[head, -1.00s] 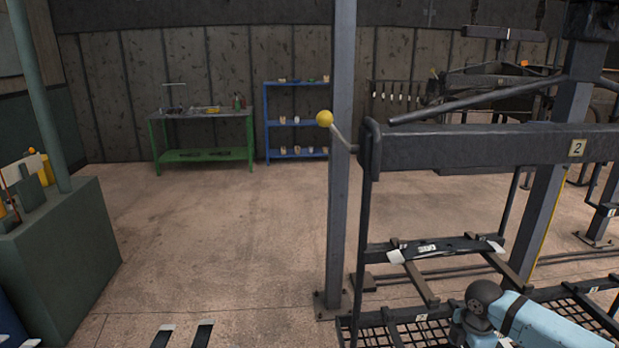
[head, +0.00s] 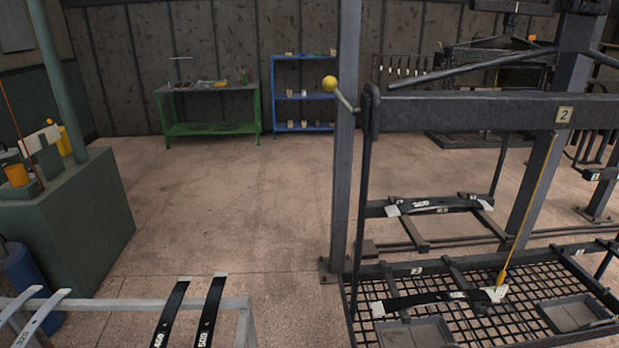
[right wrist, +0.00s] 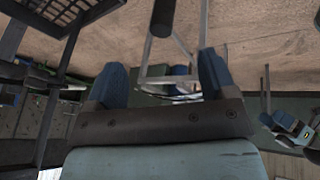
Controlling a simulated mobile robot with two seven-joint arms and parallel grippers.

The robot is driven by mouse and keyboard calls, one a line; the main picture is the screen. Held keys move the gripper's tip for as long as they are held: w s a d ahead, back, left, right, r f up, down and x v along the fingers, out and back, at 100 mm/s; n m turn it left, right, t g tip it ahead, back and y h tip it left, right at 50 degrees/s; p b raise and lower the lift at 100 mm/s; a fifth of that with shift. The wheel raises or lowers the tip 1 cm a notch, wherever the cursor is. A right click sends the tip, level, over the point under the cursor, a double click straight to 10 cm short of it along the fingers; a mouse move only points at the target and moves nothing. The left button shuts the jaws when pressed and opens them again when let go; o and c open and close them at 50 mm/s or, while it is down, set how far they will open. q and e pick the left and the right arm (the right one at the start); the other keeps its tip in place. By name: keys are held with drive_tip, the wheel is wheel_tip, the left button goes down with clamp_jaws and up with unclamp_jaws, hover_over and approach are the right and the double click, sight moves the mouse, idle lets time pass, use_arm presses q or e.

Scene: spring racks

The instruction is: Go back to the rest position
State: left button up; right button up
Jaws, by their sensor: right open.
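My right gripper (right wrist: 165,85) shows in the right wrist view, with its two blue fingers spread wide apart and nothing between them. In the head view neither of my arms nor grippers shows. A black leaf spring with white ends (head: 440,300) lies on the mesh platform (head: 350,308) of the rack marked 2.
A light rack (head: 246,325) with several numbered springs stands at the lower left. A green cabinet (head: 85,225) is at the left edge. A green bench (head: 212,128) and blue shelves (head: 304,97) stand by the back wall. The floor (head: 230,200) between is clear.

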drive_tip(key=s+a+f+m+t+y, duration=0.1)
drive_tip(key=s+a+m+t, duration=0.15)
drive_tip(key=s, duration=0.25)
drive_tip(key=s+a+f+m+t+y, duration=0.1)
drive_tip(key=s+a+f+m+t, duration=0.1)
drive_tip(key=s+a+m, duration=0.3)
use_arm(q)
drive_tip(key=shift+s+f, duration=0.1)
drive_tip(key=shift+s, duration=0.2)
use_arm(e)
drive_tip(key=s+d+r+m+t+h, duration=0.1)
drive_tip(key=s+d+m+t+h, duration=0.1)
drive_tip(key=s, duration=0.7)
drive_tip(key=d+m+t, duration=0.1)
drive_tip(key=d+m, duration=0.1)
drive_tip(key=d, duration=0.1)
drive_tip(key=shift+s, duration=0.35)
